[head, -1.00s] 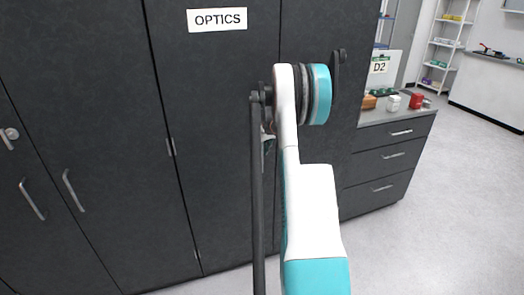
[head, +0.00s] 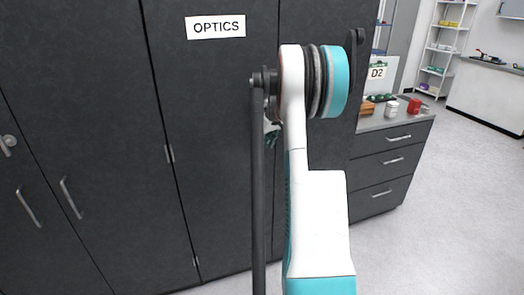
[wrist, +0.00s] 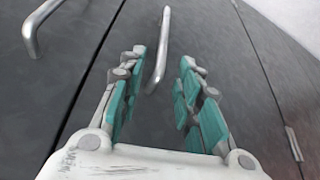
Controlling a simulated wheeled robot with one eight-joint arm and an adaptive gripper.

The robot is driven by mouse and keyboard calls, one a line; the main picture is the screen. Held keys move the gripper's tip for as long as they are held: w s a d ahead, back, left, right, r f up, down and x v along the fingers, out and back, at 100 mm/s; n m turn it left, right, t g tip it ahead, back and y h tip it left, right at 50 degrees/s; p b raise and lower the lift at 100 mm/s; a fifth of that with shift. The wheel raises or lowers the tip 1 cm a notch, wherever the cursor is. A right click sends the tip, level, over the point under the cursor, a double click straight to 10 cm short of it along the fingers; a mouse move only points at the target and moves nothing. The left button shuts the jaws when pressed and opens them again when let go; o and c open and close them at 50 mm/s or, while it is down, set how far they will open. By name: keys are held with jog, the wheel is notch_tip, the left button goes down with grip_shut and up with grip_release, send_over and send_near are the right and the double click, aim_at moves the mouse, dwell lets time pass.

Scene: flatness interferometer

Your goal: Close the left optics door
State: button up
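The dark grey optics cabinet door (head: 215,120) carries a white OPTICS sign (head: 215,27) and has hinges on its left edge in the head view. My arm hides its right part there. In the wrist view, which looks turned over, a bar handle (wrist: 159,65) on this door lies between the fingers of my gripper (wrist: 163,60). The fingers are open and apart, one on each side of the handle. I cannot tell whether they touch it. The door looks flush or nearly flush with its neighbour across a dark seam; any small gap cannot be judged.
A second handle (wrist: 40,25) sits across the seam. Other dark doors with handles (head: 70,197) stand at the left in the head view. A drawer unit (head: 388,168) with small containers on top stands at the right. Pale floor (head: 440,220) is clear at the right.

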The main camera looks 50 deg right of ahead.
jog(key=shift+v, duration=1.35)
